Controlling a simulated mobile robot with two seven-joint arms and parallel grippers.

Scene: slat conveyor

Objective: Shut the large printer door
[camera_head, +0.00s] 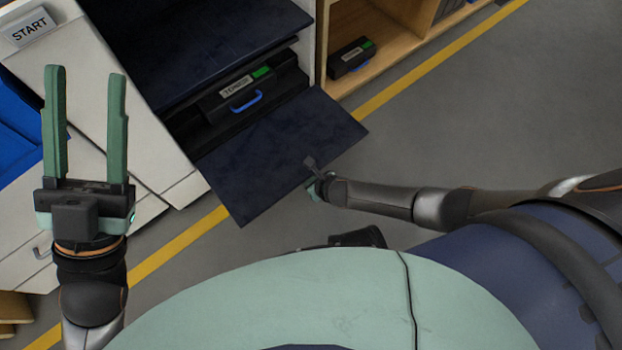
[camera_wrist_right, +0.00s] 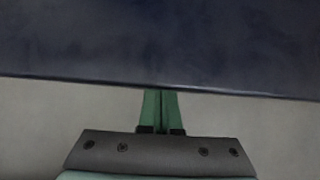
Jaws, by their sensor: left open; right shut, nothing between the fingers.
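The large printer door (camera_head: 285,150) is a dark blue panel, folded down and open at the front of the printer (camera_head: 190,45) in the head view. Behind it the printer's bay is open, with a black toner unit (camera_head: 240,95) with a blue handle inside. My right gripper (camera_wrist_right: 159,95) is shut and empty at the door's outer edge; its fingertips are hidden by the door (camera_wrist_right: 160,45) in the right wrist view. I cannot tell whether they touch it. My left gripper (camera_head: 85,75) is open and empty, raised at the left, away from the door.
A white cabinet front with a START label (camera_head: 28,27) stands at the left, beside a blue bin (camera_head: 20,115). A wooden shelf (camera_head: 390,35) at the back holds another black toner unit (camera_head: 351,58). Grey floor (camera_head: 470,110) with a yellow line is clear at the right.

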